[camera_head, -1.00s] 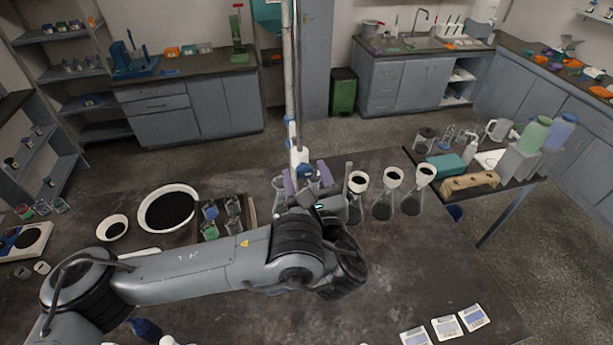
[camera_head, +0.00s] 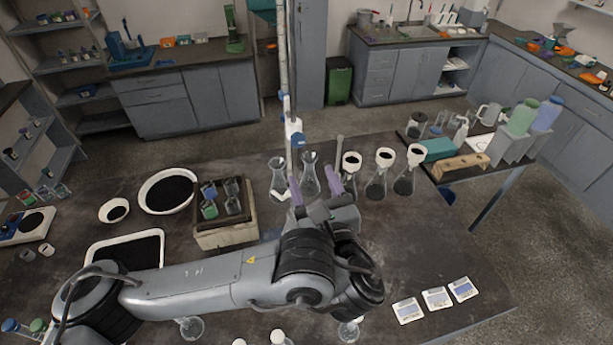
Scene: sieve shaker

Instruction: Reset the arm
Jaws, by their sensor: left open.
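My left arm reaches in from the left across the dark table (camera_head: 430,235). Its left gripper (camera_head: 315,186) has two purple fingers spread apart with nothing visible between them. The gripper is just in front of two clear glass flasks, the left flask (camera_head: 278,178) and the right flask (camera_head: 309,172). I cannot tell whether it touches either of them. My right gripper is not in the picture.
Several flasks with black-filled funnels (camera_head: 384,158) stand right of the gripper. A sieve shaker box (camera_head: 226,238) with bottles, a large black-filled bowl (camera_head: 168,191) and a black tray (camera_head: 125,250) lie left. Labelled cards (camera_head: 436,298) lie front right, with clear table behind them.

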